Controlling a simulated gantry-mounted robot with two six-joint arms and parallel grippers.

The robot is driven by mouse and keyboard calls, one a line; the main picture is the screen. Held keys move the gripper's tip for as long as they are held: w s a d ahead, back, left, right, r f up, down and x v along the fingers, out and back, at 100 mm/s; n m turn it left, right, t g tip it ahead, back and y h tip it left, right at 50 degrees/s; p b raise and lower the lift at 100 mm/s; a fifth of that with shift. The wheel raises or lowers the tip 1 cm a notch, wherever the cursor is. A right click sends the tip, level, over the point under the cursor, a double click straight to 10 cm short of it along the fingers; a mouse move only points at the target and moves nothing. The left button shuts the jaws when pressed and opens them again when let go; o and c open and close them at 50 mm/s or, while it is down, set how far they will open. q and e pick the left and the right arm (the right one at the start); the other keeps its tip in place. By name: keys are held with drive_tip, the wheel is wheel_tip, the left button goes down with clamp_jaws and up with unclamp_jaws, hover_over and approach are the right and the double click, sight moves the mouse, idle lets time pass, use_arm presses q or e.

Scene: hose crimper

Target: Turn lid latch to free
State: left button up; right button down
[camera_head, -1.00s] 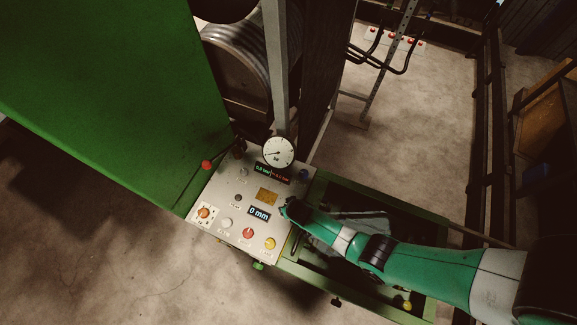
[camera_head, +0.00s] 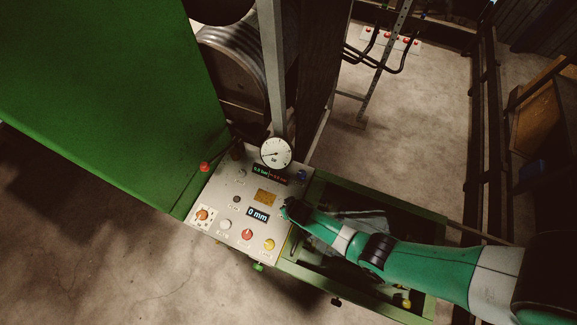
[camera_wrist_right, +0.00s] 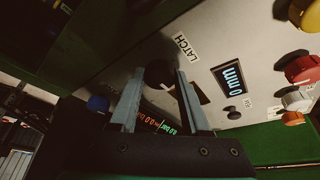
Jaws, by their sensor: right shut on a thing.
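The lid latch is a dark round knob (camera_wrist_right: 160,75) beside a "LATCH" label (camera_wrist_right: 186,47) on the pale control panel (camera_head: 226,190). In the right wrist view the two fingers of my right gripper (camera_wrist_right: 160,80) stand on either side of the knob, shut on it. A small pale mark shows on the knob; its exact angle is hard to read. In the head view my right gripper (camera_head: 288,211) is at the panel's right edge, and the knob is hidden there. My left gripper is not in view.
The panel carries a round gauge (camera_head: 276,153), a "0 mm" display (camera_head: 258,215), a red button (camera_head: 247,235), a yellow button (camera_head: 269,244) and a red-orange switch (camera_head: 202,215). A large green housing (camera_head: 110,90) stands left. Open floor lies in front.

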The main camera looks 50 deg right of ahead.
drive_tip(key=n, duration=0.2)
drive_tip(key=shift+s+d+n+y, duration=0.1)
drive_tip(key=shift+d+n+y, duration=0.05)
drive_tip(key=shift+n+y, duration=0.2)
drive_tip(key=shift+n+t+y, duration=0.3)
drive_tip(key=shift+n+y, duration=0.15)
drive_tip(key=shift+n, duration=0.4)
drive_tip(key=n+y, duration=0.1)
drive_tip(key=n, duration=0.1)
drive_tip(key=n+b, duration=0.1)
drive_tip(key=n, duration=0.1)
drive_tip(key=shift+d+f+y, duration=0.1)
drive_tip(key=shift+d+y, duration=0.1)
drive_tip(key=shift+y, duration=0.2)
drive_tip(key=shift+n+y, duration=0.3)
drive_tip(key=shift+n, duration=0.8)
drive_tip(key=n+g, duration=0.1)
drive_tip(key=n, duration=0.1)
drive_tip(key=shift+d+n+y+p, duration=0.15)
drive_tip(key=shift+n+y+p, duration=0.15)
drive_tip(key=shift+n+y, duration=0.1)
drive_tip(key=shift+w+n+g+y, duration=0.2)
drive_tip(key=shift+n+g+y, duration=0.15)
drive_tip(key=shift+n, duration=0.75)
drive_tip(key=shift+n+g, duration=0.35)
drive_tip(key=shift+n, duration=0.45)
